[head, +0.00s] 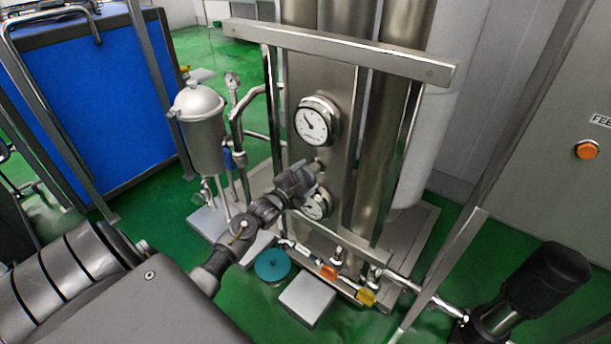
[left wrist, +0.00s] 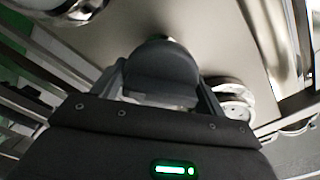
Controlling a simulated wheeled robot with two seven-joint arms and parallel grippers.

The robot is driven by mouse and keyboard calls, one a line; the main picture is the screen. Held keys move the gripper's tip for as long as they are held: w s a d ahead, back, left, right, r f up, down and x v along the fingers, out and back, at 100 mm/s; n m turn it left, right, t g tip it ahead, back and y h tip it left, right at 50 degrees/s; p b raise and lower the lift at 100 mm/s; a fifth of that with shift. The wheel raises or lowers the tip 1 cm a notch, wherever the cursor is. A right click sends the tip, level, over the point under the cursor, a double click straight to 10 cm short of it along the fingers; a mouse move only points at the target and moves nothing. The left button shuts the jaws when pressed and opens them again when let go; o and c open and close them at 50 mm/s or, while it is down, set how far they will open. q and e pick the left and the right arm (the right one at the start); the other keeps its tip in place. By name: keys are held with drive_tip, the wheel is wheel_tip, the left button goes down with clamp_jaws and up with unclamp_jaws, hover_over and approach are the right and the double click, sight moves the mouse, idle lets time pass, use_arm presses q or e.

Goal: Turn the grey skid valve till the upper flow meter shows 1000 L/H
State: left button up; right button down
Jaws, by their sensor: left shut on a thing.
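The upper flow meter (head: 312,121) is a round white dial on the steel skid panel (head: 345,150). Its dark needle points to the upper left; its figures are too small to read. A second dial (head: 315,207) sits below and is partly hidden by my left gripper. My left gripper (head: 306,178) reaches the panel between the two dials and is shut on the grey skid valve. In the left wrist view the valve's rounded grey knob (left wrist: 162,72) sits between the fingers. The valve is mostly hidden by the gripper in the head view. My right gripper is not in view.
A steel crossbar (head: 340,50) spans the skid above the upper dial. A grey vessel (head: 199,125) with piping stands left of the skid. Orange and yellow handled valves (head: 366,297) and a dark pump motor (head: 548,280) are low at the right.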

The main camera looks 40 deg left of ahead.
use_arm(q)
drive_tip(key=o, duration=0.7)
drive_tip(key=shift+o, duration=0.2)
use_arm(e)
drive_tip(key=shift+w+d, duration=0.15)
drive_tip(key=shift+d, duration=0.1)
use_arm(q)
drive_tip(key=shift+s, duration=0.15)
drive_tip(key=shift+s+f, duration=0.1)
drive_tip(key=shift+s, duration=0.25)
drive_tip(key=s+b, duration=0.1)
drive_tip(key=s, duration=0.9)
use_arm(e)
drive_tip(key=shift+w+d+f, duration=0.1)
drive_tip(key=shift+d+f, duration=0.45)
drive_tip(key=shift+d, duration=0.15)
use_arm(q)
drive_tip(key=shift+w+d, duration=0.1)
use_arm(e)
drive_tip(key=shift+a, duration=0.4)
